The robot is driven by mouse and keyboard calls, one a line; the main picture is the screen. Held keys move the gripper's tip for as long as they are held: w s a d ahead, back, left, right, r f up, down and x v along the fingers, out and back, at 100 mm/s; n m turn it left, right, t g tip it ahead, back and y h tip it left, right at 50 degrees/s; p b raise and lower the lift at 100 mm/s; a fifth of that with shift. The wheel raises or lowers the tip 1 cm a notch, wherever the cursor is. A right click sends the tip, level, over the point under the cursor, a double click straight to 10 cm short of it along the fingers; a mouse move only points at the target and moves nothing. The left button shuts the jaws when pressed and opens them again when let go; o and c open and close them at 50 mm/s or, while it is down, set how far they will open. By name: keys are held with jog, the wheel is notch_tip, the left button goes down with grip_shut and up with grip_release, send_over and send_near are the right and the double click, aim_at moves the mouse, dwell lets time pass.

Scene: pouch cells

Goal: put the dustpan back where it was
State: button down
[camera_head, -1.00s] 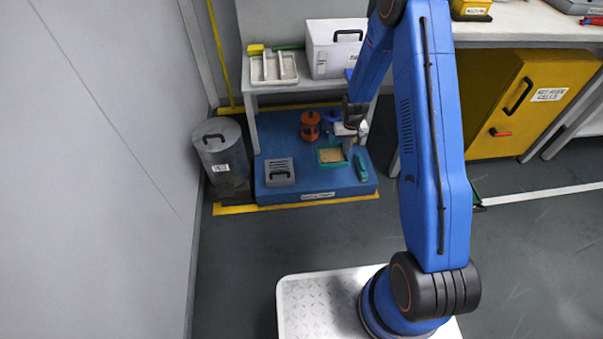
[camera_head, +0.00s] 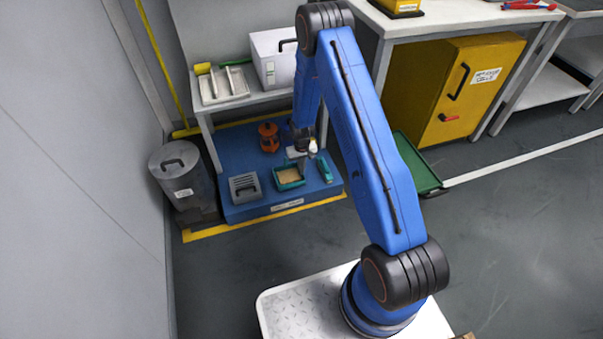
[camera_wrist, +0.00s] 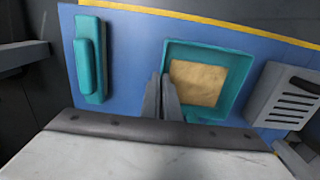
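The dustpan, a teal square-rimmed pan (camera_head: 277,181) with a tan surface inside, is at the blue mat (camera_head: 243,143), between a grey slotted case and a teal long-handled piece (camera_head: 324,168). In the wrist view the dustpan (camera_wrist: 224,112) shows right of centre, the teal piece (camera_wrist: 90,62) at left. My gripper (camera_wrist: 162,82) points down with its fingers close together at the dustpan's near rim, shut on it. The head view also shows my gripper (camera_head: 299,158) over the pan's edge. I cannot tell whether the pan touches the mat.
The grey slotted case (camera_head: 245,187) and an orange lantern-like item (camera_head: 268,137) stand on the mat. A grey bin (camera_head: 182,178) is at left. A shelf with a white box (camera_head: 272,60) rises behind. A green tray (camera_head: 420,165) and yellow cabinet (camera_head: 460,90) are at right.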

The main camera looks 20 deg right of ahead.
jog(key=shift+f, duration=1.3)
jog(key=shift+f, duration=0.15)
jog(key=c, duration=2)
grip_release()
